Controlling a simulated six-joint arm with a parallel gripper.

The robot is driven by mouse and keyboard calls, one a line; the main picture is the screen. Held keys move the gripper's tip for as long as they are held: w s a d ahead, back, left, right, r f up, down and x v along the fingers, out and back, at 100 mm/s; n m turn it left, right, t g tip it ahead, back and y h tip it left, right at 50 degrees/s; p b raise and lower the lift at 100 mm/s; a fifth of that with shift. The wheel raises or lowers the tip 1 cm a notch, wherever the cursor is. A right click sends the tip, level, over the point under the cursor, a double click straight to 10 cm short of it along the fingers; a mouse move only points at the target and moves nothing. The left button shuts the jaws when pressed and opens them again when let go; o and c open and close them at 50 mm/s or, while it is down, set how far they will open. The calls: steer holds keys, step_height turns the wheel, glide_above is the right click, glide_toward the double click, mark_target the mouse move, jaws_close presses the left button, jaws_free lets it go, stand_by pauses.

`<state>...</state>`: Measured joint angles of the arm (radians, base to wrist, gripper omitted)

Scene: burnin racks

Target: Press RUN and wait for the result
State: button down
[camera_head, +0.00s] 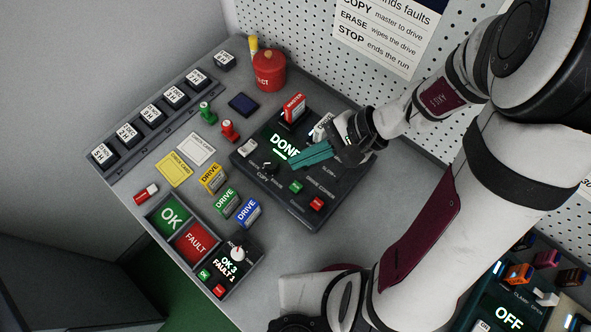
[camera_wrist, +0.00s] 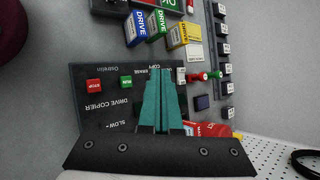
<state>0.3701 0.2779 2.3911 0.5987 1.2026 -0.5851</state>
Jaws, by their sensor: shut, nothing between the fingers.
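The dark drive copier (camera_head: 338,187) stands on the bench, and its screen (camera_head: 281,143) shows DONE in bright letters. Its green RUN button (camera_head: 296,187) and red STOP button (camera_head: 317,203) sit on the front panel. In the wrist view the RUN button (camera_wrist: 126,82) is left of the fingers. A red MASTER drive (camera_head: 293,108) stands upright at the copier's back, with a white drive (camera_head: 322,127) beside it, partly hidden by my gripper. My gripper (camera_head: 293,160), with teal fingers, is shut and empty above the copier, apart from the RUN button.
Yellow, green and blue DRIVE blocks (camera_head: 225,200) stand left of the copier. OK (camera_head: 170,216) and FAULT (camera_head: 196,242) trays are at front left, with a counter box (camera_head: 233,262) reading OK 3, FAULT 1. A red canister (camera_head: 269,72) and a row of labelled blocks stand behind.

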mark_target(302, 185)
step_height(302, 185, down, 8)
steer(key=shift+f, duration=0.15)
stand_by(0.3)
steer(key=shift+f, duration=0.1)
stand_by(1.8)
steer(key=shift+f, duration=0.3)
steer(key=shift+f, duration=0.45)
stand_by(0.6)
steer(key=shift+r, duration=0.9)
steer(key=shift+r, duration=2.5)
